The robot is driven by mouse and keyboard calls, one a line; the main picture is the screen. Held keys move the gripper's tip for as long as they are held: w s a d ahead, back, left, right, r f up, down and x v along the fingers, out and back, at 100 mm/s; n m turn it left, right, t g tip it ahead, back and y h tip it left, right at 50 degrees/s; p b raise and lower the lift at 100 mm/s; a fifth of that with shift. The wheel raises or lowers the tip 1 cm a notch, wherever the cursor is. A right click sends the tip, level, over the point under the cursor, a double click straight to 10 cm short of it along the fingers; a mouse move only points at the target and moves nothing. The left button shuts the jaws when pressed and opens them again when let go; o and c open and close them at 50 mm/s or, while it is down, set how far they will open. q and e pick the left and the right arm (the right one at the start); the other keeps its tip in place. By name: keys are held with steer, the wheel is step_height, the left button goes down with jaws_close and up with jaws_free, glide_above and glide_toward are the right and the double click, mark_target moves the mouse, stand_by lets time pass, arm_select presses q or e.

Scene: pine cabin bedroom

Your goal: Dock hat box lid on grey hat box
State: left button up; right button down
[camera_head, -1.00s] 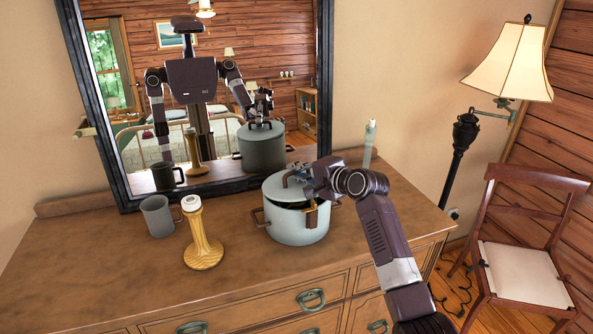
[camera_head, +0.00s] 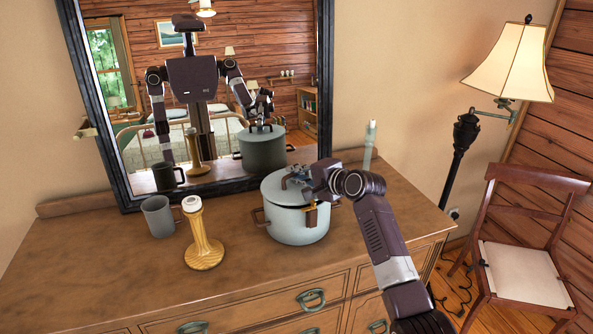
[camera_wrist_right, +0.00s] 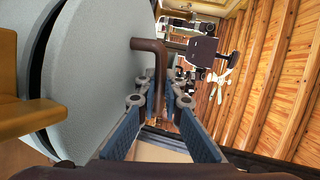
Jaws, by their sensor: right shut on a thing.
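The grey hat box (camera_head: 297,228), a round pale grey box with brown side handles, stands on the dresser top. The hat box lid (camera_head: 275,189) lies over its opening, nearly level, with a thin dark line at the right side of the rim. In the right wrist view the lid (camera_wrist_right: 105,80) fills the left, with a dark gap beyond its edge; I cannot tell whether it is fully seated. My right gripper (camera_head: 297,176) is shut on the lid's brown handle (camera_wrist_right: 150,45) and partly hides the lid's top.
A grey mug (camera_head: 157,217) and a wooden candlestick-like stand (camera_head: 203,238) are left of the box on the dresser (camera_head: 130,270). A large mirror (camera_head: 125,190) stands behind. A pale slim bottle (camera_head: 370,145) is at the back right. The dresser front is clear.

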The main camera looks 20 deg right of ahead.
steer(key=shift+w+f, duration=0.2)
steer(key=shift+s, duration=0.1)
steer(key=shift+f, duration=0.2)
